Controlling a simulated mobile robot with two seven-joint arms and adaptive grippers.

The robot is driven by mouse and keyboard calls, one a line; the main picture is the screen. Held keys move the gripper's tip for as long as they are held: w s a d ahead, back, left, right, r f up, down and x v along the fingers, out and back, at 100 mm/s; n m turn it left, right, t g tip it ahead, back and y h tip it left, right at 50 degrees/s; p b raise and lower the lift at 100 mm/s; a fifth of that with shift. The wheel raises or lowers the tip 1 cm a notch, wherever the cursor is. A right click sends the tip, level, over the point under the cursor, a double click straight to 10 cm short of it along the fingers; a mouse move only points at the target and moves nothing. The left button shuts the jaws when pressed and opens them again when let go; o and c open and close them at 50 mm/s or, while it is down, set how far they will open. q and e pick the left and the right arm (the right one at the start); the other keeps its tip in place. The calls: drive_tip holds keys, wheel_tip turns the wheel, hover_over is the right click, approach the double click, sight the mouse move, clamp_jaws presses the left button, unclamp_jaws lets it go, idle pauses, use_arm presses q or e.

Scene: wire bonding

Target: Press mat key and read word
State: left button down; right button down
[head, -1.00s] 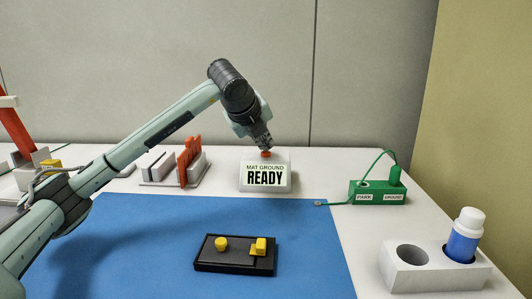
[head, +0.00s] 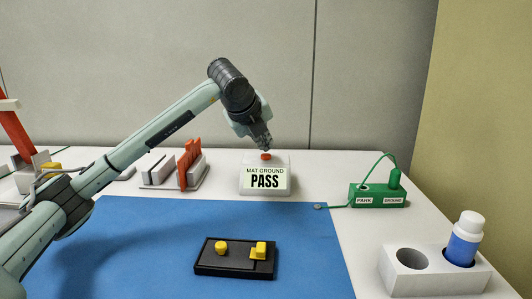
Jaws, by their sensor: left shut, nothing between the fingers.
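The mat ground tester (head: 264,180) is a white box at the back of the table, behind the blue mat. Its sign reads "MAT GROUND PASS". A round red key (head: 265,156) sits on its top. My left gripper (head: 266,148) is shut and empty, pointing down just above the red key; a small gap seems to show between them. The blue mat (head: 200,222) lies flat across the table. My right gripper is not in view.
A black fixture (head: 235,258) with yellow parts lies on the mat. A green PARK/GROUND box (head: 377,195) with a cord stands right of the mat. A white holder (head: 432,275) with a blue bottle (head: 464,240) is at front right. A rack (head: 175,175) stands left of the tester.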

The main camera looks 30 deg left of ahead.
sight(264, 155)
use_arm(q)
drive_tip(key=shift+r, duration=0.3)
drive_tip(key=shift+r+p, duration=1.55)
drive_tip(key=shift+r, duration=1.05)
drive_tip(key=shift+f, duration=0.15)
